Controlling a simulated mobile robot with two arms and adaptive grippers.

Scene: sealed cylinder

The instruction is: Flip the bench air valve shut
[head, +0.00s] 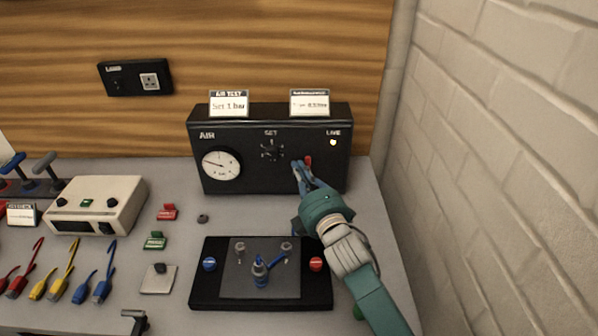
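The black air test box (230,180) stands at the back of the bench, with a round gauge (221,163), a set knob (271,150) and a lit lamp (333,142) under the word LIVE. A small red part (308,160), seemingly the air valve's lever, shows at the box's front right. My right gripper (302,166) is at that red part, its blue fingers covering most of it. I cannot tell whether they touch it or how far they are closed. My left gripper is not in view.
A black fixture plate (205,291) with a blue clamp (261,270) lies in front of the box. A cream box (95,204), coloured leads and small red and green blocks lie to the left. A brick wall (490,180) bounds the right side.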

